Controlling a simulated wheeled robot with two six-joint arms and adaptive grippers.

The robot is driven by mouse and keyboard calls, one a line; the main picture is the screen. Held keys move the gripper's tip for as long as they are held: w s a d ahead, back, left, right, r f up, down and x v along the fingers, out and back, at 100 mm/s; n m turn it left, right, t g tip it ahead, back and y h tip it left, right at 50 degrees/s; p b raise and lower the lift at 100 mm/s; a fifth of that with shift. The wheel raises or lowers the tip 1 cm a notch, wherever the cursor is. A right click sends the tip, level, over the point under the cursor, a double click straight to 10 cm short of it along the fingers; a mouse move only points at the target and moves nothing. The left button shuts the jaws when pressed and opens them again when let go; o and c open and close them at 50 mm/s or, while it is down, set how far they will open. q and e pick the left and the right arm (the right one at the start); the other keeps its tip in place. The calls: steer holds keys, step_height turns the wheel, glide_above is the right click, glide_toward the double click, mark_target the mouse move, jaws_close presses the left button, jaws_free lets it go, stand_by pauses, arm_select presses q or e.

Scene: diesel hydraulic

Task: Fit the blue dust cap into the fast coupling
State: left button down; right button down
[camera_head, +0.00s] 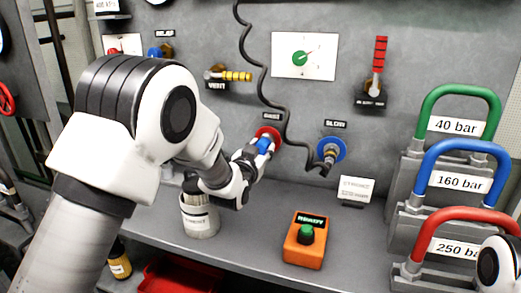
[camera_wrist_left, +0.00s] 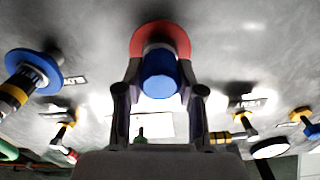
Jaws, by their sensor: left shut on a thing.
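The blue dust cap (camera_head: 264,145) is between the fingers of my left gripper (camera_head: 257,151), which is shut on it. The fast coupling (camera_head: 268,132), with a red ring, is on the grey panel directly behind the cap. In the left wrist view, the cap (camera_wrist_left: 160,75) sits between the fingertips of my left gripper (camera_wrist_left: 160,84), in line with a metal collar and the red ring (camera_wrist_left: 160,33). The cap hides most of the coupling's mouth, so I cannot tell how deep it sits. My right gripper is not in view.
The slow coupling (camera_head: 332,150), with a blue ring and black hose, is close to the right. Below are a grey canister (camera_head: 200,222), an orange button box (camera_head: 305,243) and a small sign (camera_head: 356,190). Coloured handles (camera_head: 460,160) stand at right. The shelf's middle is clear.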

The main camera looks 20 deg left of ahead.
arm_select(q)
steer(key=c, duration=0.6)
jaws_free()
steer(key=shift+c, duration=0.2)
steer(key=s, duration=1.2)
steer(key=shift+a, duration=0.25)
